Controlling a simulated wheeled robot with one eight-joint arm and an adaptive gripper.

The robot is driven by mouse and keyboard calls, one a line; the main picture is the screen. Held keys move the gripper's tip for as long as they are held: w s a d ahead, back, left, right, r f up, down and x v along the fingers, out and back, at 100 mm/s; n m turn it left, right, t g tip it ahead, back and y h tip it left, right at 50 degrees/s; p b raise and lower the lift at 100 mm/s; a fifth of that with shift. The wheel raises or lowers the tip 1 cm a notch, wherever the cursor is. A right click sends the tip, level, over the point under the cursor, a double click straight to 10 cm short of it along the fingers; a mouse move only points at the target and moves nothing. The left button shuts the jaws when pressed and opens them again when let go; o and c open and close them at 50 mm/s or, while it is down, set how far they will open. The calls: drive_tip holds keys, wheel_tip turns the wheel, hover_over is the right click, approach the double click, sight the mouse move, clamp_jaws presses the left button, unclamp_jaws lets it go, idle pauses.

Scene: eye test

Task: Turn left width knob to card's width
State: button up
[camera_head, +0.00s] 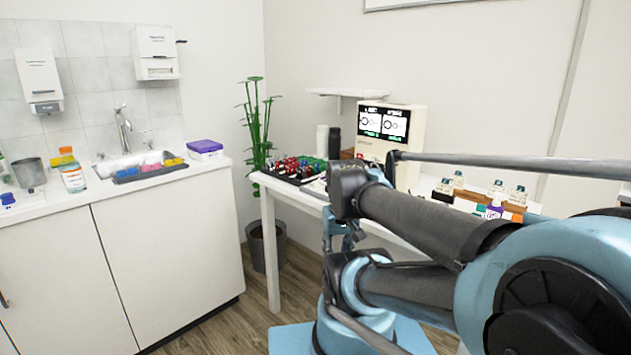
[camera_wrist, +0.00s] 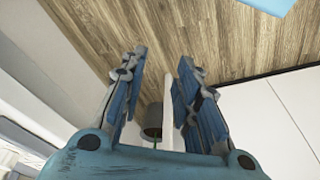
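I cannot make out the left width knob or a readable width card in either view. A cream machine (camera_head: 408,122) with a dark screen (camera_head: 383,124) showing two ring shapes stands at the back of the white table (camera_head: 292,191). Small purple and orange pieces (camera_head: 494,212) stand at the table's right; I cannot tell if one is the card. My gripper (camera_head: 340,240) hangs low at the table's front side, partly hidden by my arm. In the wrist view my gripper (camera_wrist: 161,62) has its fingers spread, with only floor and distant things between them.
A black tray of red, blue and green items (camera_head: 296,168) lies on the table's left end. A potted plant (camera_head: 258,130) stands left of it. Its grey pot (camera_wrist: 153,120) also shows in the wrist view. A sink counter (camera_head: 92,195) fills the left. Wooden floor (camera_head: 250,320) lies open between.

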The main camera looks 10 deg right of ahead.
drive_tip(key=w+r+n, duration=0.5)
drive_tip(key=r, duration=0.3)
wheel_tip(320, 180, up, 17)
drive_tip(key=n+g, duration=0.2)
drive_tip(key=n, duration=2)
hover_over(315, 182)
drive_tip(key=f, duration=1.6)
drive_tip(key=shift+w+f, duration=0.2)
drive_tip(key=shift+f, duration=0.05)
clamp_jaws()
